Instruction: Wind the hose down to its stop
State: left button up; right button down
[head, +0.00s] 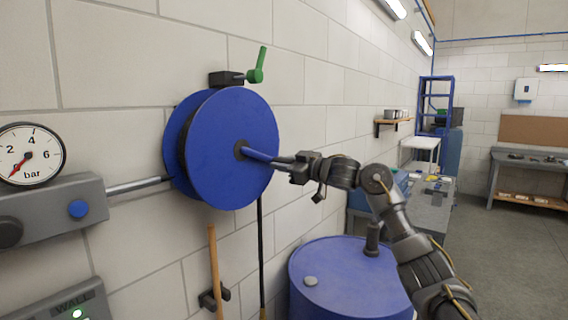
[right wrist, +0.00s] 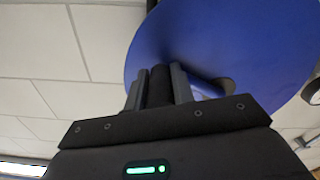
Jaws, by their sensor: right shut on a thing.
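The blue hose reel (head: 225,165) is mounted on the block wall, with dark hose wound between its two discs. A black hose (head: 261,240) hangs down from under it. A blue crank arm (head: 258,154) runs from the reel's hub to the right. My right gripper (head: 285,163) is at its outer end. In the right wrist view, my right gripper (right wrist: 160,88) is shut on a dark crank grip (right wrist: 159,84), with the blue disc (right wrist: 225,40) behind it. The hose's lower end and its stop cannot be made out. My left gripper is out of view.
A green-handled valve (head: 257,68) sits above the reel. A pressure gauge (head: 29,155), its red needle low, is at left. A wooden handle (head: 214,265) hangs below the reel. A blue drum (head: 340,285) stands below my right arm. Open floor lies at right.

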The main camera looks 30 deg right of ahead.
jog(key=shift+f, duration=0.1)
jog(key=c, duration=1.2)
grip_release()
jog(key=shift+a, duration=0.1)
jog(key=shift+s+d, duration=0.2)
jog(key=shift+s, duration=0.05)
jog(key=shift+b+v, duration=2.25)
jog(key=shift+v, duration=2.9)
jog(key=shift+a, duration=0.1)
